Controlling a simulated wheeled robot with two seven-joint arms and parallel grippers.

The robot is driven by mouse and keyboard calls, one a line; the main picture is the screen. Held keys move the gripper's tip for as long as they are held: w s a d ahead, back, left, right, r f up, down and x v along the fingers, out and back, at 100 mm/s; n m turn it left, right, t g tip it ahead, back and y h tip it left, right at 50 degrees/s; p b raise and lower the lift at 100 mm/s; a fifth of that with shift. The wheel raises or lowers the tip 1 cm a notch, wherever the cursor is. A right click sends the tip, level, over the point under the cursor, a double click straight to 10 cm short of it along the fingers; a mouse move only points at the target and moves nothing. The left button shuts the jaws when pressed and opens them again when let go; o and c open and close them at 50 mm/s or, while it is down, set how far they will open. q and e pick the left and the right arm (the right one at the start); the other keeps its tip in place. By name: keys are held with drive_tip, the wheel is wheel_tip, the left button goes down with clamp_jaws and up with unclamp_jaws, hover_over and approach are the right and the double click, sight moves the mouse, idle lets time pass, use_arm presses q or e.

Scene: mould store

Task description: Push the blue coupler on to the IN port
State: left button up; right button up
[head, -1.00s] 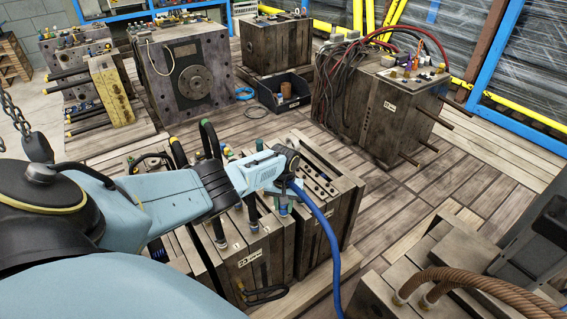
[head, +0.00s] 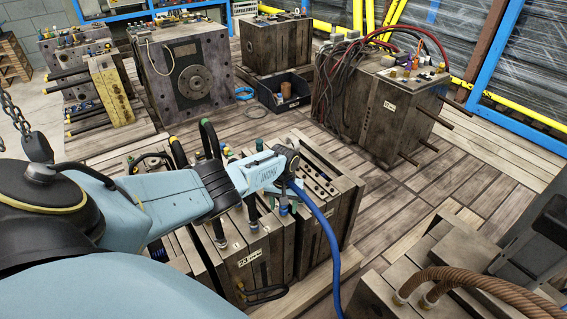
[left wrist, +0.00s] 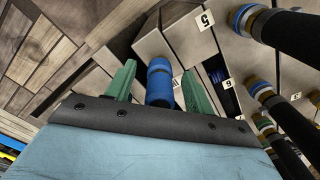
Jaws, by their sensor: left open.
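The blue coupler (left wrist: 160,82) stands between the two green fingers of my left gripper (left wrist: 160,88) in the left wrist view. The fingers are open, one on each side of it, with a gap showing at least on the left. In the head view my left gripper (head: 286,182) is over the top of the near mould (head: 262,258), and a blue hose (head: 331,245) hangs from beside it. A white label (left wrist: 177,82) right behind the coupler is partly hidden, so I cannot read it fully. The port under the coupler and its seating are hidden. My right gripper is not in view.
Black hoses with blue and yellow collars (left wrist: 262,92) stand close on the right in the left wrist view, beside numbered labels. Another mould with brown hoses (head: 440,283) is at the lower right. Wooden floor (head: 430,190) lies clear between the moulds.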

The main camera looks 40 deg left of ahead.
use_arm(q)
wheel_tip(320, 180, up, 3)
drive_tip(key=shift+f+p, duration=0.15)
drive_tip(key=shift+p, duration=0.9)
wheel_tip(320, 180, up, 10)
drive_tip(key=p, duration=0.4)
drive_tip(key=shift+f+p, duration=0.25)
drive_tip(key=shift+p, duration=0.15)
drive_tip(key=shift+r, duration=0.6)
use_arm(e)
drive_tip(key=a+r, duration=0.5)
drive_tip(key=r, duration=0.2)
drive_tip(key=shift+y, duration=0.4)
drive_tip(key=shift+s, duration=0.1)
